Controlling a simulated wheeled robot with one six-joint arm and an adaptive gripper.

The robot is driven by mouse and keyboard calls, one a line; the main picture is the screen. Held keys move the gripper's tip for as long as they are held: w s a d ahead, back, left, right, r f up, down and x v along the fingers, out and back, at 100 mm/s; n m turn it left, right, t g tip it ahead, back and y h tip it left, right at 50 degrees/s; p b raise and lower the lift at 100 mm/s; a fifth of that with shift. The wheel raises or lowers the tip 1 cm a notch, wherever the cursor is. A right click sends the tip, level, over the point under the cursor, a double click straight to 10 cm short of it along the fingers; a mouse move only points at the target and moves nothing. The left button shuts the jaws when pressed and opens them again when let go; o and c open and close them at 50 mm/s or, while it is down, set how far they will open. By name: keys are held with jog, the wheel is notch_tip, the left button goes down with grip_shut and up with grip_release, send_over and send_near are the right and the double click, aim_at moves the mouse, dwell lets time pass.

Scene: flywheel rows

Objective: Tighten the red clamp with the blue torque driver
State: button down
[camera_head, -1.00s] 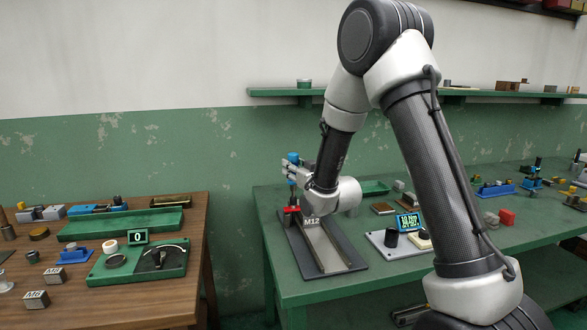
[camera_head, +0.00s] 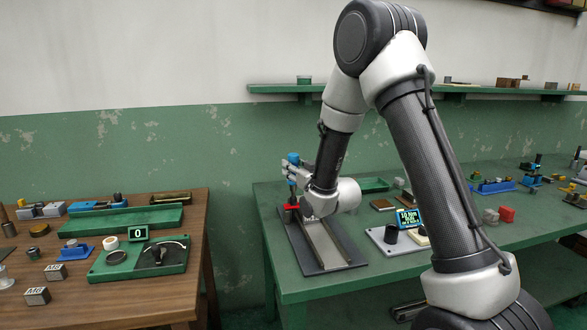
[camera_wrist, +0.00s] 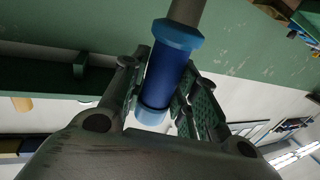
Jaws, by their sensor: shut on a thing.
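The blue torque driver (camera_head: 293,158) stands roughly upright at the left end of a dark fixture plate (camera_head: 326,255). My gripper (camera_head: 293,173) is shut on its blue handle. In the wrist view the handle (camera_wrist: 165,80) lies between my two finger pads, with a grey shaft beyond its collar. The red clamp (camera_head: 292,207) is directly below the driver, at the plate's far end. My gripper and wrist hide part of it. I cannot tell whether the driver's tip is seated in the clamp.
A display (camera_head: 408,219) stands on a pale tray right of the fixture. A wooden table (camera_head: 130,305) at left holds a green tester (camera_head: 140,263) and small parts. A gap separates the two tables. A green shelf (camera_head: 380,90) runs along the wall behind my arm.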

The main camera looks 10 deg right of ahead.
aim_at(296, 156)
jog(key=shift+f, duration=0.5)
dwell(0.8)
jog(key=shift+r, duration=0.2)
dwell(1.5)
jog(key=shift+r, duration=2.5)
